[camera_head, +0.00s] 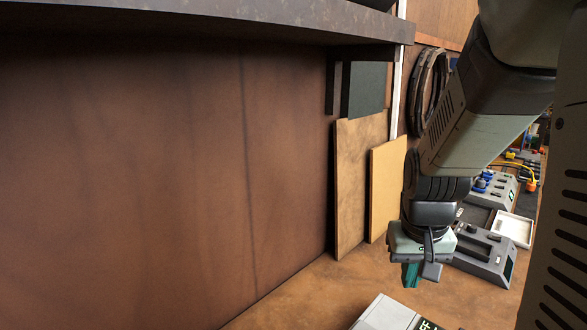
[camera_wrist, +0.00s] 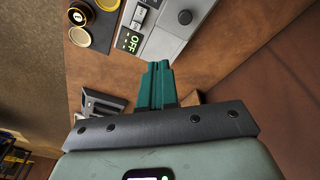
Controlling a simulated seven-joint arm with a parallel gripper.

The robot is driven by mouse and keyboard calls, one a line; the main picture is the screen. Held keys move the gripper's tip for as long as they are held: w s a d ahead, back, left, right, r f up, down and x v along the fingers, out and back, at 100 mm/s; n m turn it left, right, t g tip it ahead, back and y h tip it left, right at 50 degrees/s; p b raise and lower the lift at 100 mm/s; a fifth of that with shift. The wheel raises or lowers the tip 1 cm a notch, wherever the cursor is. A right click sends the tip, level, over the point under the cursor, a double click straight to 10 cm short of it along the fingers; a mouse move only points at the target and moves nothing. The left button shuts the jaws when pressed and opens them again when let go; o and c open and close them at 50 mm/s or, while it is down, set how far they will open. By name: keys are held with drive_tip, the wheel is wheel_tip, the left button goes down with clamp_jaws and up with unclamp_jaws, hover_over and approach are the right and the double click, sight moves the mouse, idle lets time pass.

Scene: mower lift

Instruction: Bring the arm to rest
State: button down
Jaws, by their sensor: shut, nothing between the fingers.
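My gripper (camera_head: 411,274) hangs from my arm on the right side of the head view, pointing down above the brown bench top (camera_head: 300,296). Its teal fingers also show in the wrist view (camera_wrist: 158,66), pressed together and empty. In the wrist view the fingertips point toward a grey device (camera_wrist: 170,25) with a green display reading OFF. The fingers look apart from the device. Part of that device shows at the bottom edge of the head view (camera_head: 388,316). My upper arm hides part of the bench at the right.
Grey devices (camera_head: 482,258) and a white tray (camera_head: 512,228) stand right of my gripper. Boards (camera_head: 358,185) lean on the wall to its left, under a shelf (camera_head: 230,22). Round tins (camera_wrist: 80,35) lie beside the OFF device. The bench's left part is bare.

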drive_tip(key=s+a+r+n+t, duration=0.1)
drive_tip(key=s+a+r, duration=0.3)
drive_tip(key=r, duration=0.3)
drive_tip(key=s+a+r+n+t, duration=0.1)
drive_tip(key=s+a+r+t, duration=0.1)
drive_tip(key=s+a+r, duration=0.4)
drive_tip(key=s+r, duration=0.2)
drive_tip(key=s, duration=0.3)
drive_tip(key=shift+s+t+y, duration=0.25)
drive_tip(key=shift+t+y, duration=0.15)
drive_tip(key=c, duration=1.8)
unclamp_jaws()
